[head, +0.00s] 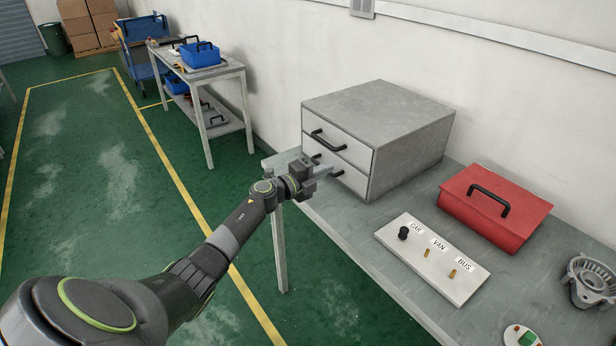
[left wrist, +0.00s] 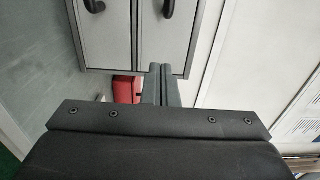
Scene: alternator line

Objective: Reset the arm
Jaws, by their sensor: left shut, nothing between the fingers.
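My left arm reaches in from the lower left in the head view. Its gripper (head: 322,171) is shut and empty in front of the grey two-drawer cabinet (head: 410,135). The gripper partly covers the lower drawer's black handle (head: 316,156); the upper handle (head: 330,141) is clear. In the left wrist view the two fingers (left wrist: 161,84) lie together, with the drawer fronts (left wrist: 137,40) behind them. I cannot tell whether the fingertips touch the drawer front. Both drawers look closed. My right gripper is not in view.
On the grey workbench (head: 352,240) stand a red toolbox (head: 495,208), a white board (head: 430,262) with CAR, VAN and BUS labels, a metal alternator part (head: 592,280) and a button box (head: 521,336). A side table (head: 226,68) holds a blue bin (head: 200,54). Green floor lies open at left.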

